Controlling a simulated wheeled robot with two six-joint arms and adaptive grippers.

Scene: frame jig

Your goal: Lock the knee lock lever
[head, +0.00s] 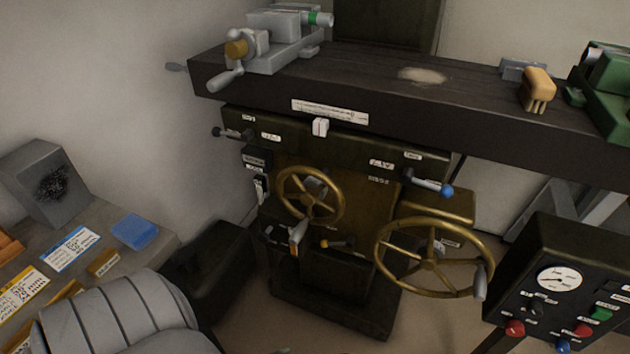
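The milling machine's knee (400,210) stands below the dark table, with several handles on its front. A lever with a blue knob (446,191) sticks out at the right of the saddle. A lever with a black knob (217,132) sticks out at the left. The small labels are too blurred to read, so I cannot tell which is the knee lock lever. Neither of my grippers is in view.
The large brass handwheel (432,258) and smaller brass handwheel (310,194) flank the low levers. A control box (530,262) with gauge and buttons stands at right. A vise (278,45) and brush (537,88) sit on the long table (450,92). A bench (140,240) is at left.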

